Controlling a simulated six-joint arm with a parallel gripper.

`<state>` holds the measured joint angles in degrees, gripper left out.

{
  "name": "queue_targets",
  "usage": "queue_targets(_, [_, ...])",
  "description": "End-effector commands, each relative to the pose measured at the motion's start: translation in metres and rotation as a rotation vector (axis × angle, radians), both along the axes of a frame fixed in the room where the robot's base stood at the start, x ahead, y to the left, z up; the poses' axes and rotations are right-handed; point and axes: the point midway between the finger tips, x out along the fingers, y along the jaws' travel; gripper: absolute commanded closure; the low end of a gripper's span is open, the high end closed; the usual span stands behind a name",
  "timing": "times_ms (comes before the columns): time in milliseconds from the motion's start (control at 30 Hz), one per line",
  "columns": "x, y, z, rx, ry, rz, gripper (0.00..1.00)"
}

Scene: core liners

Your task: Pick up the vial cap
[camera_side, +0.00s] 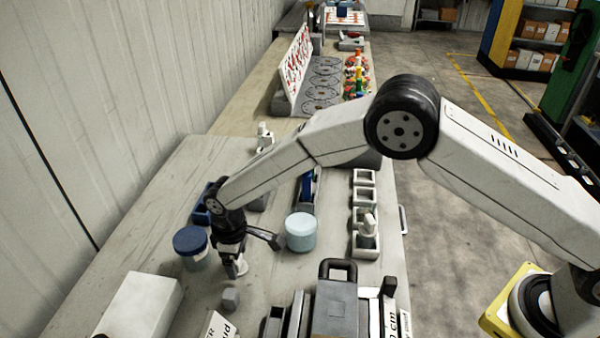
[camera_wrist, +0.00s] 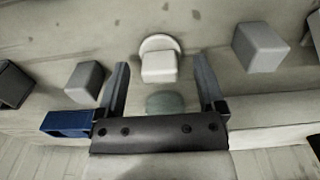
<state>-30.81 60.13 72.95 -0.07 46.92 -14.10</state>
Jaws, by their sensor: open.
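A small white piece with a round flange and a blocky top, which I take for the vial cap (camera_wrist: 159,66), stands on the bench. In the wrist view it lies between and slightly beyond the fingertips of my gripper (camera_wrist: 162,75). The fingers are open, one on each side, with gaps to the piece.
A grey block (camera_side: 230,298) stands just in front of my gripper. A blue-lidded jar (camera_side: 190,244) is close on the left, and a pale blue jar (camera_side: 300,233) on the right. A white box (camera_side: 140,308) and a dark handled case (camera_side: 337,305) occupy the front.

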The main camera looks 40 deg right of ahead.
Motion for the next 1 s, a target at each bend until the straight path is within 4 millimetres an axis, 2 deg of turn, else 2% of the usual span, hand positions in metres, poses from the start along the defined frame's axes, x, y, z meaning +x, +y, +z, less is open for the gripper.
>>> queue_targets(133, [0.0005,0.0001,-0.0064,0.001,-0.002,0.000,0.12])
queue_targets(600, [0.0004,0.0000,-0.0061,0.001,-0.002,0.000,0.12])
queue_targets(867, [0.0004,-0.0001,-0.0061,0.000,-0.001,0.000,0.94])
queue_targets(900, [0.0004,-0.0001,-0.0061,0.000,-0.001,0.000,1.00])
queue_targets(1000, [0.0004,-0.0001,-0.0061,0.001,-0.002,0.000,1.00])
